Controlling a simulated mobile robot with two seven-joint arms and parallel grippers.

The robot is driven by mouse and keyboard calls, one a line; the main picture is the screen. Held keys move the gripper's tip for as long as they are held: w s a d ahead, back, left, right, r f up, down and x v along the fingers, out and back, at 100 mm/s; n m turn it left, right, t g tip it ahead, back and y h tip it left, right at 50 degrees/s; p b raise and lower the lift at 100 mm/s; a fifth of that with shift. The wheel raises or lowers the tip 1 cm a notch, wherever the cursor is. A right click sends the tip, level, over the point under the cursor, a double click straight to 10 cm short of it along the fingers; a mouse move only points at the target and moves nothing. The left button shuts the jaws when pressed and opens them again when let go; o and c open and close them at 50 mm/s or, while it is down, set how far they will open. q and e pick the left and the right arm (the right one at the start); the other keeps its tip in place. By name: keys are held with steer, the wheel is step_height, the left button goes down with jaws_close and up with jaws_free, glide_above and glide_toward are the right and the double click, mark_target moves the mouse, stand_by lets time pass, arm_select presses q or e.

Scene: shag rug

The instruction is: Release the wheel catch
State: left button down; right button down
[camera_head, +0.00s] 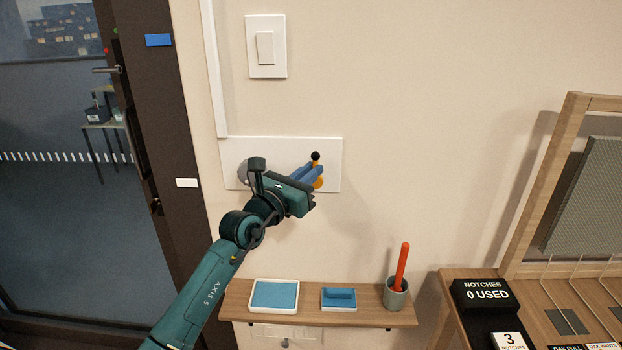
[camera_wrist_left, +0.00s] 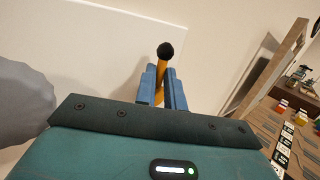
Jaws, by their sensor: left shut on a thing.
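The catch (camera_head: 315,156) is an orange lever with a black ball knob, mounted at the right part of a white wall plate (camera_head: 332,158). My left gripper (camera_head: 311,173) is at the lever, its blue fingers shut on it. In the left wrist view the orange stem (camera_wrist_left: 160,74) stands between the blue fingers (camera_wrist_left: 162,92), with the black knob above their tips. A grey round part (camera_head: 242,172), perhaps the wheel, shows at the plate's left, mostly hidden behind my gripper. It also shows at the left of the wrist view (camera_wrist_left: 22,102). My right gripper is out of view.
A small wooden shelf (camera_head: 235,308) below holds a blue-topped tray (camera_head: 274,295), a blue block (camera_head: 339,298) and a grey cup (camera_head: 396,296) with a red stick. A light switch (camera_head: 265,47) is above. A wooden bench (camera_head: 420,345) stands right. The wall right of the plate is clear.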

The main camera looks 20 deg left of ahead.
arm_select(q)
steer(key=c, duration=1.5)
jaws_free()
steer(key=b+v, duration=0.1)
steer(key=v, duration=1.2)
steer(key=shift+s, duration=0.1)
